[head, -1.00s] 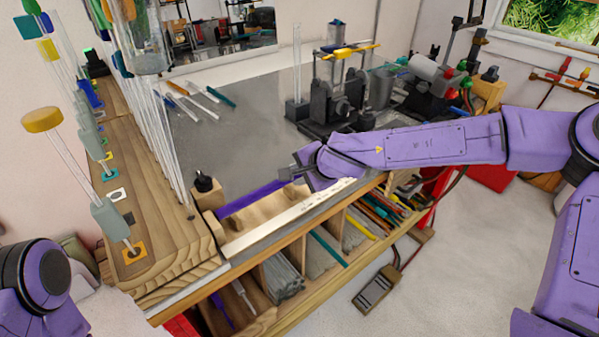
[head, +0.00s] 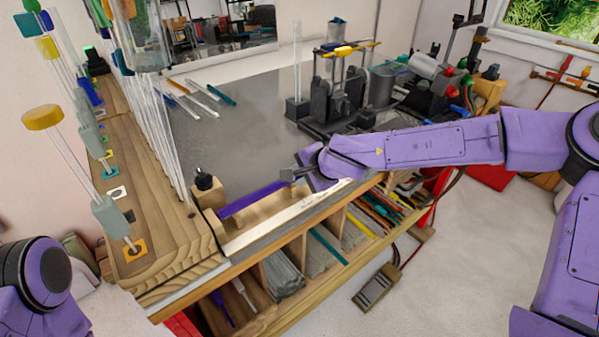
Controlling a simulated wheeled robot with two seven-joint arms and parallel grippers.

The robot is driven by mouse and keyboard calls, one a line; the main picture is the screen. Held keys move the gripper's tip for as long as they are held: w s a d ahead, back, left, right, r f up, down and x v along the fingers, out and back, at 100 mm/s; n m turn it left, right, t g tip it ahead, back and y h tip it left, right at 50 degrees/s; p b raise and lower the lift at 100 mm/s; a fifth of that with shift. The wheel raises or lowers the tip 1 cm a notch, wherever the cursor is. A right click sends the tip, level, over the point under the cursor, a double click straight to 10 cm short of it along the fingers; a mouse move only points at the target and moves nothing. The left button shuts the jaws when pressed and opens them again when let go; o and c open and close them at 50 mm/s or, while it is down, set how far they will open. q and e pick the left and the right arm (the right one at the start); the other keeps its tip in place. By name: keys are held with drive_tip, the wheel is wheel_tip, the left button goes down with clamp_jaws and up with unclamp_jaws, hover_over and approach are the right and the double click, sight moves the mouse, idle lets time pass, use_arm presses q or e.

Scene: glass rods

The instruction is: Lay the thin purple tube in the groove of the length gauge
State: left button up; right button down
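The thin purple tube (head: 255,198) slants over the wooden length gauge (head: 236,243) at the bench's front edge. Its left end is near the black-knobbed stop, and its right end reaches my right gripper (head: 289,175). The gripper's fingers look closed around that right end, partly hidden by the wrist. The tube lies along the back side of the gauge, behind the pale ruler strip (head: 285,215). I cannot tell whether it touches the groove's bottom. My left arm shows only at the lower left; its gripper is out of view.
A wooden rack with upright glass rods (head: 165,225) stands at the left. Several loose rods (head: 202,92) lie at the back of the grey bench top. A burner stand (head: 340,95) is behind my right arm. Shelves of rods (head: 283,272) are below the front edge.

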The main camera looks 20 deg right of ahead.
drive_tip(key=shift+f, duration=0.25)
idle(0.3)
drive_tip(key=c, duration=0.9)
unclamp_jaws()
drive_tip(key=shift+f, duration=0.1)
drive_tip(key=shift+o, duration=0.2)
drive_tip(key=shift+s+d+r, duration=0.1)
drive_tip(key=shift+s+r, duration=0.15)
drive_tip(key=shift+r, duration=0.1)
drive_tip(key=v, duration=0.9)
drive_tip(key=shift+s+d+r, duration=0.2)
drive_tip(key=shift+s, duration=0.1)
